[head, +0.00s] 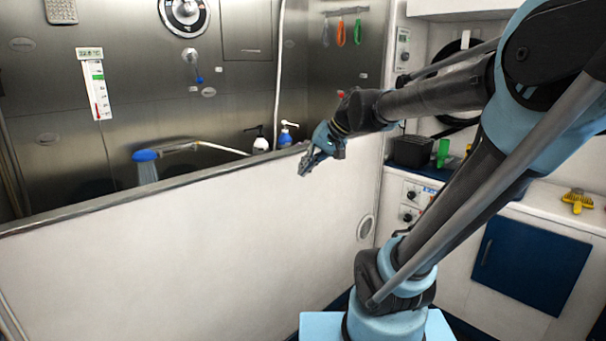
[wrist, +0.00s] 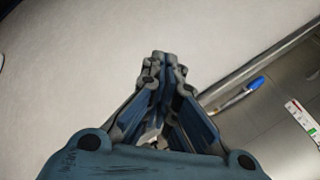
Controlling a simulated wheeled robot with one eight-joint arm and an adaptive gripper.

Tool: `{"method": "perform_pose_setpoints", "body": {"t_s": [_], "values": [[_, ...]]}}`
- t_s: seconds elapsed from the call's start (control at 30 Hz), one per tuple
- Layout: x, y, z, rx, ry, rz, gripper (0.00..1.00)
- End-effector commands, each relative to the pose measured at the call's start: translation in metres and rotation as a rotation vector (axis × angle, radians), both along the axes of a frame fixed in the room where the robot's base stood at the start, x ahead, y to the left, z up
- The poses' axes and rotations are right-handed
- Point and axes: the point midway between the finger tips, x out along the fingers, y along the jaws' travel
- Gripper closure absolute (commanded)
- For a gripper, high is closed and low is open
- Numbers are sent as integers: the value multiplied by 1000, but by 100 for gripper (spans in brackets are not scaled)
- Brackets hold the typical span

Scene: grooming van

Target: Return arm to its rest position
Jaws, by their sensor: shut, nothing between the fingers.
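My gripper (head: 305,171) is shut and empty in the head view, at the end of my raised, bent arm. It is in front of the white tub wall (head: 200,250), near its top edge and toward the right end. In the wrist view my gripper (wrist: 163,58) also shows with its fingertips together and nothing between them. The white wall (wrist: 230,40) fills most of the background there.
A blue shower head (head: 145,156) lies near the wall's metal rim. Two pump bottles (head: 261,141) stand behind the rim.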

Motion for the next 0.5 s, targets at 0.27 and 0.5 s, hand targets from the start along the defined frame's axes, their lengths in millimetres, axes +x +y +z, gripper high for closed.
{"method": "perform_pose_setpoints", "body": {"t_s": [0.27, 0.5], "values": [[-79, -88, -92, -280, 37, -42, 100], [-138, -152, -158, -495, 84, -82, 100]]}}
